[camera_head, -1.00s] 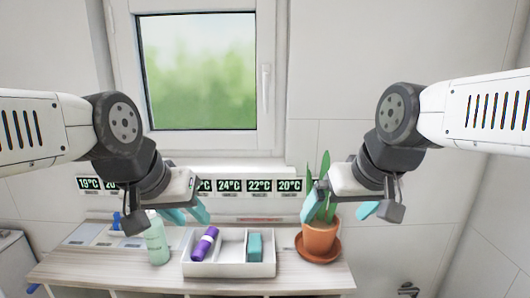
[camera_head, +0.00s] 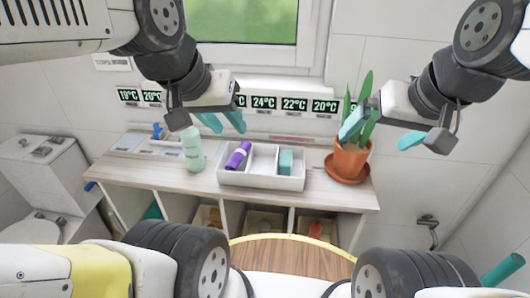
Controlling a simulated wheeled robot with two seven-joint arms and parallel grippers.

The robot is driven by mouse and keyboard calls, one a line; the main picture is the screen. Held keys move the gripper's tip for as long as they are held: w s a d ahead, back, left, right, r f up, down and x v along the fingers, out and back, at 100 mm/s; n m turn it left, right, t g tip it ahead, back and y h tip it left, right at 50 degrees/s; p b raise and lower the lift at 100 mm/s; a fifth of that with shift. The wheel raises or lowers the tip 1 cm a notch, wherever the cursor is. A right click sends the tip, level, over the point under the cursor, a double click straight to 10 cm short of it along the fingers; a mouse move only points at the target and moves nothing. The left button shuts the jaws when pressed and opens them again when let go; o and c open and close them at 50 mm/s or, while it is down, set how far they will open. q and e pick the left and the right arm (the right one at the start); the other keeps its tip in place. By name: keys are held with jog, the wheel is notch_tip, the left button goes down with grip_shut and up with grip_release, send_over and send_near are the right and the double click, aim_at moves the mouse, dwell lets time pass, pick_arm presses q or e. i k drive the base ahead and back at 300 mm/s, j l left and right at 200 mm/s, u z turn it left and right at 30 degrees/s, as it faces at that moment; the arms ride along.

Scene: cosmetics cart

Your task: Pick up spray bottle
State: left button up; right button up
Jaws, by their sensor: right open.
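A pale green bottle (camera_head: 193,150), which looks like the spray bottle, stands upright on the wooden counter, left of a white tray. Its top is close to the dark underside of my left gripper in the picture. My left gripper (camera_head: 222,122) is above and right of the bottle, with its teal fingers apart and nothing between them. My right gripper (camera_head: 382,132) is open in front of the potted plant, with its teal fingers spread and empty. I cannot tell whether it touches the leaves.
The white tray (camera_head: 262,181) holds a purple tube (camera_head: 238,156) and a teal block (camera_head: 286,161). A potted plant (camera_head: 351,160) stands at the counter's right end. A flat tray with a blue item (camera_head: 157,131) lies behind left. The counter (camera_head: 130,170) has bare wood at front left.

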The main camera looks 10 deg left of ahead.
aim_at(190, 137)
jog(key=k+j+u, duration=0.1)
jog(key=j+u, duration=0.15)
jog(key=j, duration=0.55)
jog(key=j+u, duration=0.25)
jog(key=j, duration=0.55)
